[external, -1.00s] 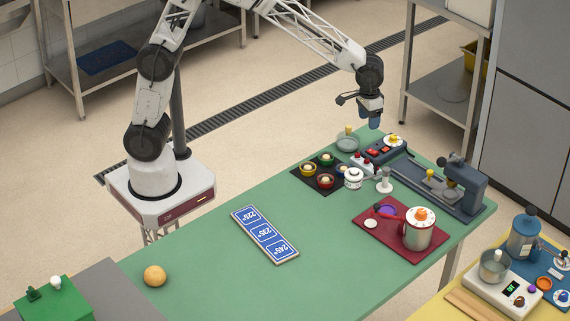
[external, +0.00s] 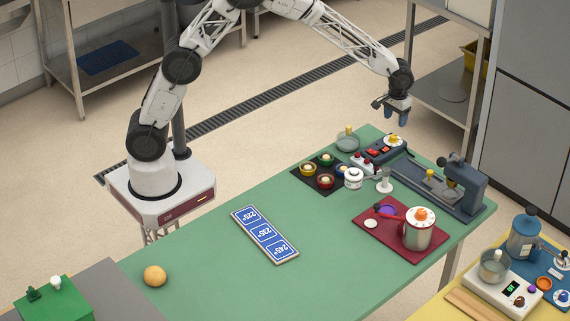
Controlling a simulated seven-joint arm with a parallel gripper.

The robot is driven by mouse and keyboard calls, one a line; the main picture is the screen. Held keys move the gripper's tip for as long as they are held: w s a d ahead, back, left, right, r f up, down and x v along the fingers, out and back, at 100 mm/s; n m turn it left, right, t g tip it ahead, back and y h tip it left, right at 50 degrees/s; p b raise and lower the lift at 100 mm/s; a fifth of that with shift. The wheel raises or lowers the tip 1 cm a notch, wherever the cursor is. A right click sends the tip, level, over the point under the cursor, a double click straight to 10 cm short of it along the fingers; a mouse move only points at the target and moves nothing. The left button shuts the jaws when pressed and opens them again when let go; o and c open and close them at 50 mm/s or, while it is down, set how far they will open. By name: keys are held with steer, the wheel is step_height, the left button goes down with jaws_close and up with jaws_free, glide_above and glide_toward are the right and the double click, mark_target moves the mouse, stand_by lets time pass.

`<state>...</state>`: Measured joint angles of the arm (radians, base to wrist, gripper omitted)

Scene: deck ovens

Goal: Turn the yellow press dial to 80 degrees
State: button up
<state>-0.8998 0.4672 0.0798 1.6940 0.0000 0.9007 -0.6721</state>
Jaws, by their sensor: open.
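The dial's pointer and degree marks are too small to read. My gripper (external: 397,109) is open and empty, pointing down. It appears in the air above and behind the yellow dial, apart from it.
A red tray (external: 366,237) with a metal pot (external: 418,230) lies in front of the press. A dark mat with several small bowls, a white jar (external: 353,178) and a white stand (external: 384,181) are left of it. The green table's middle holds a blue temperature board (external: 265,234).

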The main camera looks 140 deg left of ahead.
mark_target(392, 136)
steer(key=shift+f, duration=0.1)
steer(key=shift+f, duration=3.8)
steer(key=c, duration=0.9)
